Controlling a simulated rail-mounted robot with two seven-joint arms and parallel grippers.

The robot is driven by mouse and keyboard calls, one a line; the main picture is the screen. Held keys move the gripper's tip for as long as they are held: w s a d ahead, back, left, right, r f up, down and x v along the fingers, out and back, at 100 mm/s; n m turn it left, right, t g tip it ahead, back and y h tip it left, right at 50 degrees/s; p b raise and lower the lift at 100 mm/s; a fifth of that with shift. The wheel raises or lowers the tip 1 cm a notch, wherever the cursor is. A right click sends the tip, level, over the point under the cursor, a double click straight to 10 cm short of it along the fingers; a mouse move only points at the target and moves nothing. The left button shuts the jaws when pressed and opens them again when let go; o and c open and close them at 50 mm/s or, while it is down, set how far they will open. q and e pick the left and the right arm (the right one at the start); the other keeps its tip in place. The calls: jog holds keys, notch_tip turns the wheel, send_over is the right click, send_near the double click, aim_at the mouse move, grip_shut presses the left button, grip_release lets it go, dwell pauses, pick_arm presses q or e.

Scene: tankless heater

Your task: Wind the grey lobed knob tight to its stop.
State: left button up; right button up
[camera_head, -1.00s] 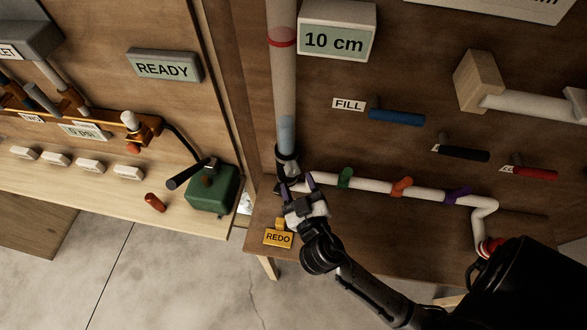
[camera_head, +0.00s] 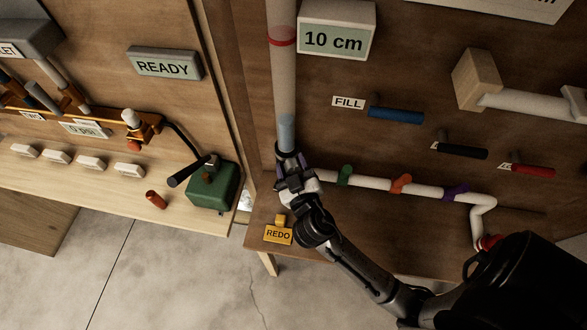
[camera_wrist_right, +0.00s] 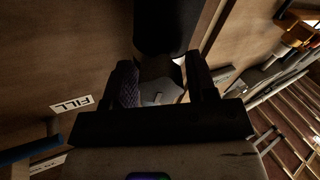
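In the right wrist view the grey lobed knob (camera_wrist_right: 160,82) sits between my right gripper's fingers (camera_wrist_right: 163,80), below a dark cylindrical fitting (camera_wrist_right: 167,25). The fingers stand apart on either side of it, with a bright gap between the knob and the right-hand finger. In the head view my right gripper (camera_head: 293,168) is at the black collar (camera_head: 285,148) at the foot of the clear vertical tube (camera_head: 284,90), and it hides the knob. My left gripper is not in view.
A white pipe with green (camera_head: 345,174), orange (camera_head: 401,183) and purple (camera_head: 456,193) valve handles runs right from my gripper. A yellow REDO tag (camera_head: 278,235) is below left. Blue (camera_head: 397,115), black (camera_head: 462,151) and red (camera_head: 530,171) levers are on the panel.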

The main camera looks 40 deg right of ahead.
jog(key=c, duration=0.8)
jog(key=m+b, duration=0.2)
jog(key=b, duration=0.1)
jog(key=shift+f+m, duration=0.3)
jog(key=o, duration=0.6)
jog(key=shift+r+m, duration=0.15)
jog(key=shift+m, duration=0.35)
jog(key=shift+o, duration=1)
jog(key=shift+a+r, duration=0.1)
jog(key=shift+r, duration=0.05)
jog(key=shift+o, duration=0.8)
